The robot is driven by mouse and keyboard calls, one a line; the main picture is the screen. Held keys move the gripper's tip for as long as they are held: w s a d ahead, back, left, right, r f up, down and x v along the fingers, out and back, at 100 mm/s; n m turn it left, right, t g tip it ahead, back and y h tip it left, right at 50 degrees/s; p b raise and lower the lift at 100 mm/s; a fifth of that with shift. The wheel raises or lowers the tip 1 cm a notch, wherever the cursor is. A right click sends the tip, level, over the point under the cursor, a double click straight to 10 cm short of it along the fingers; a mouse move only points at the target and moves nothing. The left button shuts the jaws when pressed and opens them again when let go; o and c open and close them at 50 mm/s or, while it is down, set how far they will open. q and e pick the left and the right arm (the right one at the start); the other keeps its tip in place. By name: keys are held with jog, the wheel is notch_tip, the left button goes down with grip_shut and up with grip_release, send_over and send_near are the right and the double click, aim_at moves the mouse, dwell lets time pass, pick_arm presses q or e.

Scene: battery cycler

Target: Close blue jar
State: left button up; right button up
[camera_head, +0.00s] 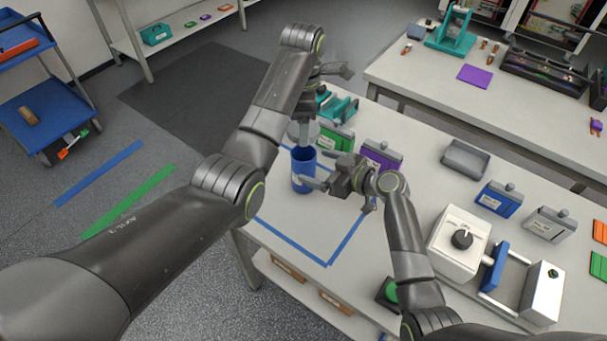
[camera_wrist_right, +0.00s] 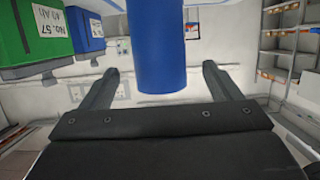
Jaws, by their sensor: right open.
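The blue jar (camera_head: 302,172) stands upright on the white workbench, inside the corner marked by blue tape. A round grey lid (camera_head: 298,136) is above the jar's mouth and appears apart from it. My left gripper (camera_head: 307,118) points down over the jar and appears shut on the lid, its fingertips partly hidden. My right gripper (camera_head: 319,169) is open, reaching in from the right with its fingers on either side of the jar. In the right wrist view the jar (camera_wrist_right: 156,45) is between the two spread fingers (camera_wrist_right: 160,88), with gaps on both sides.
A green battery (camera_head: 337,137) and a purple battery (camera_head: 381,157) stand close behind the jar. A grey tray (camera_head: 465,158), blue battery (camera_head: 498,199) and white device with a dial (camera_head: 460,242) are to the right. The taped area in front of the jar is clear.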

jog(key=shift+x, duration=2.8)
jog(key=c, duration=1.5)
pick_arm(q)
jog(key=shift+f, duration=2.5)
pick_arm(e)
jog(key=shift+o, duration=0.2)
pick_arm(q)
jog(key=shift+f, duration=0.85)
jog(key=shift+f, duration=0.6)
